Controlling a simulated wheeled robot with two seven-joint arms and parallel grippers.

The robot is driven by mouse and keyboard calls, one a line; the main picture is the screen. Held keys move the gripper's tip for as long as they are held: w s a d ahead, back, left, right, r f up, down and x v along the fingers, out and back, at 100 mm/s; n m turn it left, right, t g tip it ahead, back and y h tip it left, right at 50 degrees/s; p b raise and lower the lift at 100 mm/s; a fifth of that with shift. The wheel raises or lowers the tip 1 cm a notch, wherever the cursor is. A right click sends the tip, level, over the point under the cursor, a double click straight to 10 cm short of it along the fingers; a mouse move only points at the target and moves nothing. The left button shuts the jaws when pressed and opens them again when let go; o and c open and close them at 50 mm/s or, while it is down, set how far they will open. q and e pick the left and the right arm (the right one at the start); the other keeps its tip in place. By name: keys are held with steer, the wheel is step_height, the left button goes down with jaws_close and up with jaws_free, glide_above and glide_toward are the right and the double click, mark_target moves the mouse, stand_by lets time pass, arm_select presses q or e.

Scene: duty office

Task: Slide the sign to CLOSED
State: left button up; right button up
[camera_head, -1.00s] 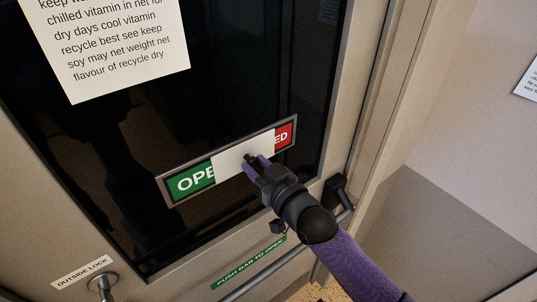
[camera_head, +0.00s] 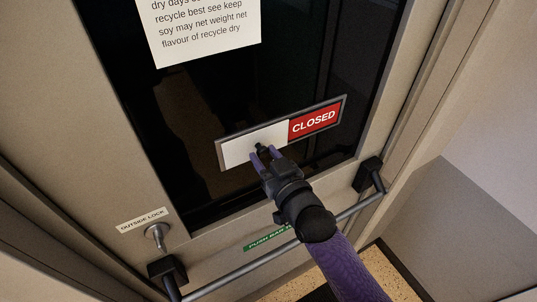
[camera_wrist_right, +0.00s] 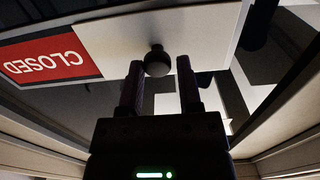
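The sign frame (camera_head: 221,158) is mounted on the dark glass of the door. Its white sliding cover (camera_head: 240,150) sits at the left end, and no OPEN lettering shows. The red CLOSED panel (camera_head: 314,122) is uncovered on the right; it also shows upside down in the right wrist view (camera_wrist_right: 45,59). A dark round knob (camera_wrist_right: 157,62) stands out from the cover. My right gripper (camera_head: 266,152) has its fingers apart, one on each side of the knob. The knob is close to the left finger in the wrist view, with a small gap on the right. My left gripper is not in view.
A push bar (camera_head: 240,271) crosses the door below the sign, with dark end mounts (camera_head: 368,175). An outside lock (camera_head: 157,234) is at lower left. A printed notice (camera_head: 203,28) hangs above. A wall stands at the right.

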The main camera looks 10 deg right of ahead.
steer(key=o, duration=0.3)
steer(key=shift+s+a, duration=0.1)
steer(key=shift+a, duration=0.1)
steer(key=shift+d, duration=0.1)
steer(key=b+v, duration=0.1)
steer(key=v, duration=0.9)
